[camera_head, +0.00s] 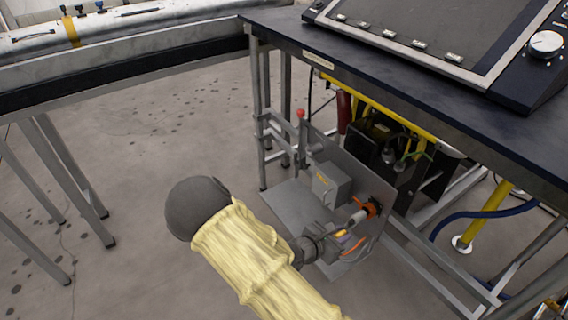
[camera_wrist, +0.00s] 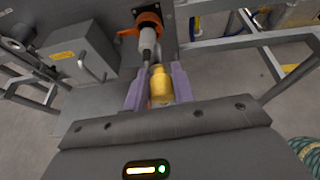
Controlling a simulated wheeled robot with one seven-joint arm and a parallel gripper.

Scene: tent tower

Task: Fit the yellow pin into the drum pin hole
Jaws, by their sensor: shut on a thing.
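The yellow pin (camera_wrist: 161,88) is between the two purple fingers of my gripper (camera_wrist: 159,84), which is shut on it. In the head view my gripper (camera_head: 349,240) is low in front of an upright grey plate (camera_head: 352,180). An orange ring (camera_wrist: 148,22) is on this plate, and a grey shaft (camera_wrist: 147,40) comes out of it toward the pin. The shaft's end is close to the pin's tip; I cannot tell if they touch. The orange ring also shows in the head view (camera_head: 374,208). I cannot make out the drum pin hole.
A grey box with a handle (camera_wrist: 80,55) stands left of the shaft on the grey base. A dark table (camera_head: 440,105) overhangs at the right, with metal legs and a blue hose (camera_head: 470,215) below. Open floor (camera_head: 160,130) lies to the left.

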